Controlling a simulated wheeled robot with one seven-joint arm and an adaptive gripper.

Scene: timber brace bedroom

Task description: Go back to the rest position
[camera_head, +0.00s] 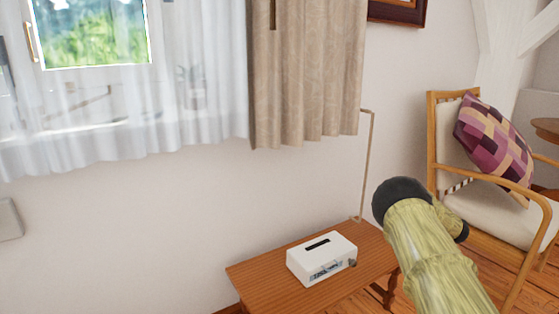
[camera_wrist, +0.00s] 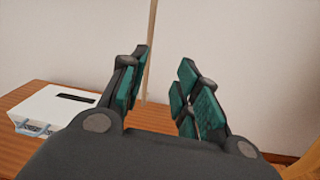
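My gripper (camera_wrist: 163,90) shows in the wrist view with its two dark fingers and green pads spread apart. Nothing is between the pads; a thin upright rod stands in the background behind the gap. In the head view my arm reaches in at the lower right, over the right end of a small wooden table (camera_head: 255,273), and the fingers are hidden there. A white box (camera_head: 322,257) with a dark slot on top sits on the table, left of my arm. The box (camera_wrist: 62,108) also shows at the left of the wrist view, apart from the gripper.
A wooden armchair (camera_head: 519,230) with a patterned cushion (camera_head: 494,147) stands to the right of my arm. A thin rod (camera_head: 369,165) rises along the wall behind the table. A beige curtain (camera_head: 305,75) and a window (camera_head: 95,35) are on the wall at the left.

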